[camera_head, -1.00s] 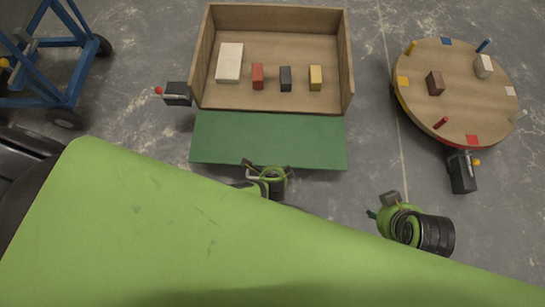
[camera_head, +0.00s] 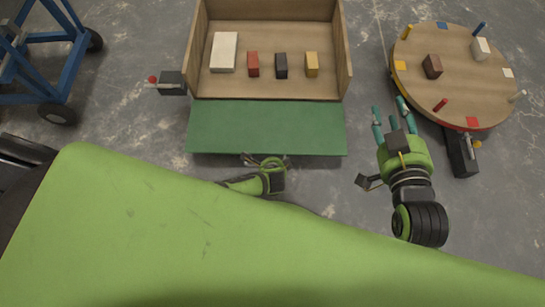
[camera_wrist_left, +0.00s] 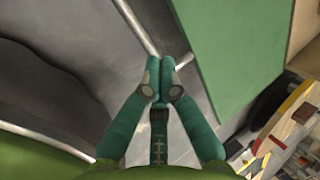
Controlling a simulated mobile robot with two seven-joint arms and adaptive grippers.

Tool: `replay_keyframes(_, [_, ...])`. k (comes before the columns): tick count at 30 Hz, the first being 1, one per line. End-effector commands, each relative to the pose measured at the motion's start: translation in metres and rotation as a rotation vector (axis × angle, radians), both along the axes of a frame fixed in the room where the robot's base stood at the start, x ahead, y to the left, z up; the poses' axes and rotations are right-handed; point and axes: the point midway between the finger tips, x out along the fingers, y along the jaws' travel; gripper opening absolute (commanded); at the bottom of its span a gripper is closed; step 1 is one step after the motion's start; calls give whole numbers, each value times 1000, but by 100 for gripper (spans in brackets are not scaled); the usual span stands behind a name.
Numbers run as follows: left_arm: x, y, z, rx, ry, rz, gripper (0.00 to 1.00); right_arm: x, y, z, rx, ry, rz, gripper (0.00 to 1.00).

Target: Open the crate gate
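The wooden crate (camera_head: 198,60) stands open at the top, at upper centre in the head view. A green panel, its gate (camera_head: 265,127), lies lowered in front of the crate's near side; it also shows in the left wrist view (camera_wrist_left: 235,45). My left gripper (camera_wrist_left: 160,68) has its fingers together, with nothing seen between them, apart from the panel. In the head view its wrist is just below the panel's front edge and its fingers are hidden. My right gripper (camera_head: 389,104) is open and empty, right of the panel, with its fingers pointing toward the turntable side.
A white block (camera_head: 224,52), a red, a dark and a yellow block are in the crate. A box with a red-knobbed lever (camera_head: 172,84) sits left of it. A round turntable (camera_head: 455,60) and another lever box (camera_head: 461,155) are right. A blue frame cart (camera_head: 60,75) stands at left.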

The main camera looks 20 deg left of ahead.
Motion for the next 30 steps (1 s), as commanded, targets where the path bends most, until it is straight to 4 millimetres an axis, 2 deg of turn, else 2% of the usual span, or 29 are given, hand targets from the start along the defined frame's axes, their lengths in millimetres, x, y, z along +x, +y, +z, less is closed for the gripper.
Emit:
replay_keyframes(13, [1, 0, 0, -1, 0, 0, 0, 1, 1, 4, 5, -21, 3, 40])
replay_keyframes(14, [1, 0, 0, -1, 0, 0, 10, 1, 1, 4, 5, -21, 3, 40])
replay_keyframes(16, [1, 0, -1, -1, 0, 0, 38, 1, 1, 4, 5, -21, 3, 40])
replay_keyframes(17, [1, 0, -1, -1, 0, 0, 43, 1, 1, 4, 5, -20, 3, 40])
replay_keyframes(30, [-1, -1, 3, -2, -1, 0, 43, 1, 1, 4, 3, -20, 3, 40])
